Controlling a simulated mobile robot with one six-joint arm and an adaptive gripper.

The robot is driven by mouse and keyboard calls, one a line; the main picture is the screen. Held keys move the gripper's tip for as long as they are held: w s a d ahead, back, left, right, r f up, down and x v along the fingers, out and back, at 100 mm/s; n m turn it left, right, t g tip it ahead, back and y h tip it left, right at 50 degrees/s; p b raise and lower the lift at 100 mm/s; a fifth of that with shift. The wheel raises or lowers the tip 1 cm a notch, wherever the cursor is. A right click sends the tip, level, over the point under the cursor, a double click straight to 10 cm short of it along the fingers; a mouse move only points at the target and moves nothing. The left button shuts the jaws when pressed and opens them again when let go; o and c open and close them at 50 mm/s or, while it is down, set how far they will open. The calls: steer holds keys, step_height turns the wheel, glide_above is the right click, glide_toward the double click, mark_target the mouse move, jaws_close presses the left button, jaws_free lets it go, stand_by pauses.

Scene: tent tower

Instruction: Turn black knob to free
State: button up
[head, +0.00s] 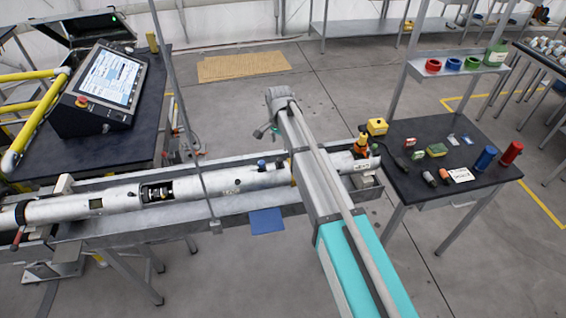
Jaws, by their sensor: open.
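A long white tube (109,197) lies in a grey trough across the left and middle of the head view. A cutout in its wall shows a dark mechanism (160,192). A small dark blue or black knob-like piece (261,163) stands on top of the tube, left of my arm. I cannot tell which part is the black knob or how it is turned. My gripper (265,132) shows small at the far end of my arm, above and behind the tube. It is open and apart from the tube. My arm hides part of the tube.
A control console with a screen (110,77) and yellow rails (38,120) stand at the left.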

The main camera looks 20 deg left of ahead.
mark_target(280, 159)
steer(key=shift+f+b, duration=3.45)
steer(key=shift+f, duration=0.35)
